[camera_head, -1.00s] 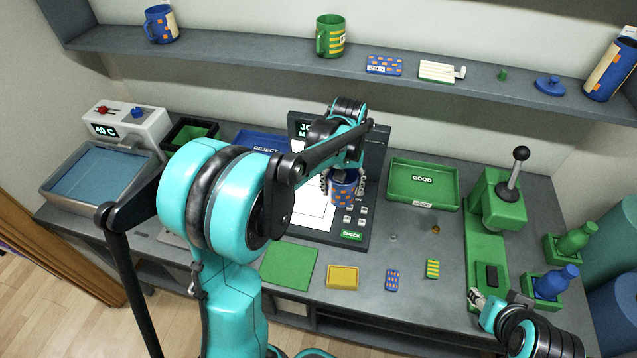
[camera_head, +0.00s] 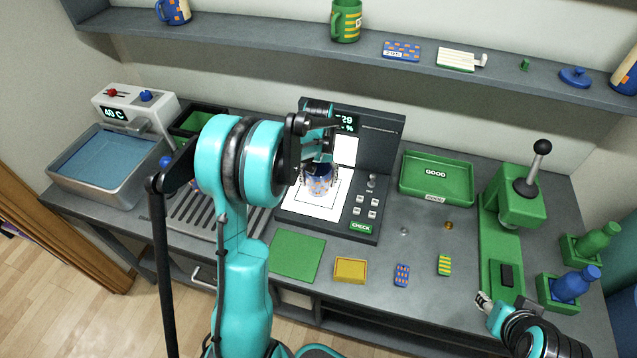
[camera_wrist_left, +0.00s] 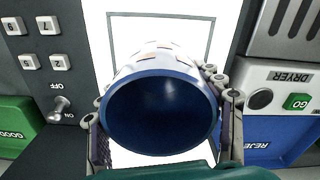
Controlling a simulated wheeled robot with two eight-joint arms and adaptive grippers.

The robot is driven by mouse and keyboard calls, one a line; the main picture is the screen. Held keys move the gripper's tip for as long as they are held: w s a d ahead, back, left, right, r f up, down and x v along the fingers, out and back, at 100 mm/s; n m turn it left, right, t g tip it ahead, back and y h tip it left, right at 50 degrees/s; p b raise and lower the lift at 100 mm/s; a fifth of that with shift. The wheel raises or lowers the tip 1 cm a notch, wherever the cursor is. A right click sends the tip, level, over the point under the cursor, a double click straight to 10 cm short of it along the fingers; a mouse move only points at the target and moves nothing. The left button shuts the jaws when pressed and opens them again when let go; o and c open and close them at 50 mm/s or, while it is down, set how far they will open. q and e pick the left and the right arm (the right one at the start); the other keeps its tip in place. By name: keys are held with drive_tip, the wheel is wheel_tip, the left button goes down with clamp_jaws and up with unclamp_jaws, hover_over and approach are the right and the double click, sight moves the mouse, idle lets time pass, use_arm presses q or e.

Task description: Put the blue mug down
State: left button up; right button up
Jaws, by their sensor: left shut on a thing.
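The blue mug (camera_head: 319,183) with orange patches is over the white panel (camera_head: 318,208) of the check station in the head view. My left gripper (camera_head: 320,172) is shut on it from above. In the left wrist view the mug's dark blue open mouth (camera_wrist_left: 160,112) faces the camera, with a finger on each side. I cannot tell whether its base touches the panel. My right gripper (camera_head: 482,299) is at the lower right, away from the mug; its jaws are too small to read.
The check station has buttons and a green CHECK key (camera_head: 360,226) right of the panel. A green GOOD tray (camera_head: 437,197) and a green press (camera_head: 514,205) stand further right.

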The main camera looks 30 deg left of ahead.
use_arm(q)
drive_tip(key=shift+f, duration=0.35)
drive_tip(key=shift+r, duration=0.15)
drive_tip(key=o, duration=1.2)
drive_tip(key=shift+f, duration=0.25)
drive_tip(key=o, duration=0.4)
drive_tip(key=shift+r, duration=0.1)
